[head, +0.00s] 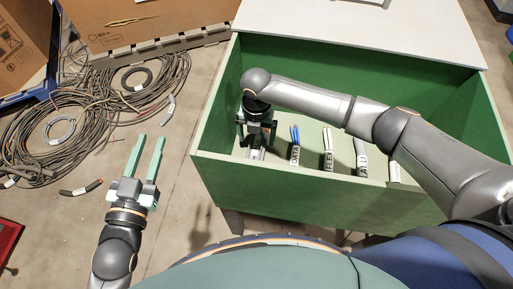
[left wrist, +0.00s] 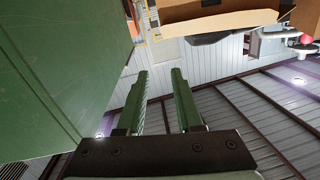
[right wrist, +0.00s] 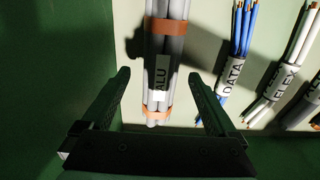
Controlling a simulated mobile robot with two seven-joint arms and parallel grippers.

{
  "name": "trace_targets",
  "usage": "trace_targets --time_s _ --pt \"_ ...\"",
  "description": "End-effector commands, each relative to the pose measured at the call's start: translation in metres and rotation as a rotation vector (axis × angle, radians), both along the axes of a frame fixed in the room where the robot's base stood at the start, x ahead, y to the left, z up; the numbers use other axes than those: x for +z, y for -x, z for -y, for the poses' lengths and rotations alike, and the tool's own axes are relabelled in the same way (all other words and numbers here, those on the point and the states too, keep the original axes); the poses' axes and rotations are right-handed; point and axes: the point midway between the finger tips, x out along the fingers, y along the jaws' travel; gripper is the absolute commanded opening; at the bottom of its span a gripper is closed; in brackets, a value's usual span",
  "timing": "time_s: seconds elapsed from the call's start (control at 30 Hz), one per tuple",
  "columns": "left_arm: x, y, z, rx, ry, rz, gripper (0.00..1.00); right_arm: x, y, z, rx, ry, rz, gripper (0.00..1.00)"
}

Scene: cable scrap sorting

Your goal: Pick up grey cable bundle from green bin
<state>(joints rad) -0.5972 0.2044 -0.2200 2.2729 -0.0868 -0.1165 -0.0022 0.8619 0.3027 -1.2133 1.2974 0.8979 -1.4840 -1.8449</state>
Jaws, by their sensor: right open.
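The grey cable bundle (right wrist: 172,60) lies in the green bin (right wrist: 60,40). It has two orange bands and a white label reading ALU. In the head view, part of the grey bundle (head: 255,154) shows below my right gripper (head: 256,132), at the left end of the green bin (head: 330,200). My right gripper is open, with one finger on each side of the bundle in the right wrist view. I cannot tell how far above it the fingertips are. My left gripper (head: 150,142) is open and empty, outside the bin to its left.
A blue bundle (head: 295,145) labelled DATA and a white bundle (head: 328,150) labelled FLEX lie right of the grey one, with more bundles beyond. The bin walls rise around them. Tangled cables (head: 85,110) and a cardboard box (head: 28,40) are at the left.

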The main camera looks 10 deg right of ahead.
Motion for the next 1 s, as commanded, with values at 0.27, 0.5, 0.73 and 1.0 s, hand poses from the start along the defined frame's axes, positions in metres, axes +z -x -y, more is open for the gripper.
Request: trace_targets --time_s 0.27,0.5,0.73,1.0 --pt "0.058 0.001 0.003 -0.031 0.001 0.247 0.35 -0.030 0.005 0.000 0.000 0.001 -0.001 0.94" --pt "0.091 0.008 0.006 -0.050 0.001 0.381 0.35 -0.044 0.004 0.001 0.001 0.001 0.001 0.94" --pt "0.095 0.009 0.006 -0.053 0.001 0.396 0.35 -0.044 0.004 0.001 0.001 0.000 0.001 0.94" --pt "0.095 0.009 0.006 -0.052 0.002 0.394 0.35 -0.044 0.004 0.000 0.000 0.000 0.001 0.70"
